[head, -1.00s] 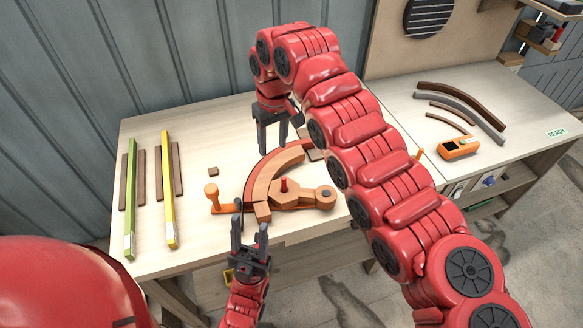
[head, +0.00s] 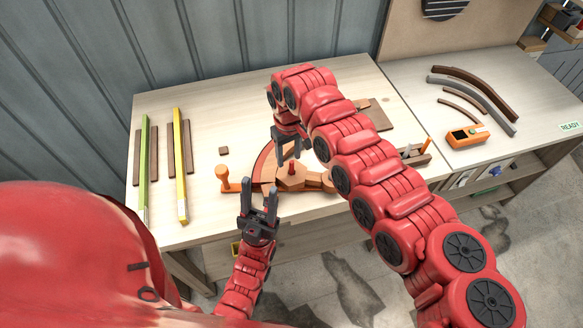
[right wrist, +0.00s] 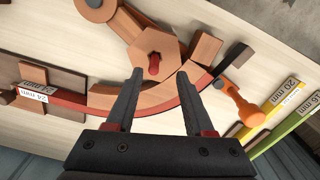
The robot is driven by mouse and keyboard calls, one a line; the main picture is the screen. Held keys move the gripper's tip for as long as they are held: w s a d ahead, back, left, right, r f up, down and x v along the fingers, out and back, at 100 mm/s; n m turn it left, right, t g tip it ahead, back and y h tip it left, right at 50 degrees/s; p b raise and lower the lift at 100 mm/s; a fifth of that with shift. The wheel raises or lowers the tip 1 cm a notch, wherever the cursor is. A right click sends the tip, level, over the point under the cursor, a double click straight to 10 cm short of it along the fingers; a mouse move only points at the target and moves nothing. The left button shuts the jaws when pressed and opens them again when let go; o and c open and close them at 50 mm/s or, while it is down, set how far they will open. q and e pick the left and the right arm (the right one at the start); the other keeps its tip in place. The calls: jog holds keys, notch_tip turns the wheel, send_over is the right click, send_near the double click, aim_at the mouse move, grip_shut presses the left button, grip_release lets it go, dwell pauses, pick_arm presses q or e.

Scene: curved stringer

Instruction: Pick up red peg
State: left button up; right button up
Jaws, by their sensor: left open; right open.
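The red peg (head: 292,166) stands upright in a wooden hexagonal block (head: 290,180) on the workbench. In the right wrist view the red peg (right wrist: 154,64) shows just beyond my fingertips, nearer the left finger. My right gripper (head: 287,153) is open and empty, pointing down above the block; it also shows in the right wrist view (right wrist: 161,72). I cannot tell its exact height over the peg. My left gripper (head: 259,193) is open and empty near the bench's front edge, in front of the block.
An orange-handled clamp (head: 222,175) stands left of the block, by a curved wooden form (right wrist: 118,98). A green bar (head: 144,165) and a yellow bar (head: 180,160) lie at the left. An orange device (head: 466,137) and curved strips (head: 470,88) lie at the right. My right arm hides part of the bench.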

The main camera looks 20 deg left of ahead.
aim_at(291, 161)
jog(key=f, duration=0.1)
jog(key=f+p, duration=0.2)
jog(key=shift+w+d+f, duration=0.25)
jog(key=shift+w+f, duration=0.05)
jog(key=shift+w, duration=0.05)
jog(key=shift+f, duration=0.75)
grip_shut()
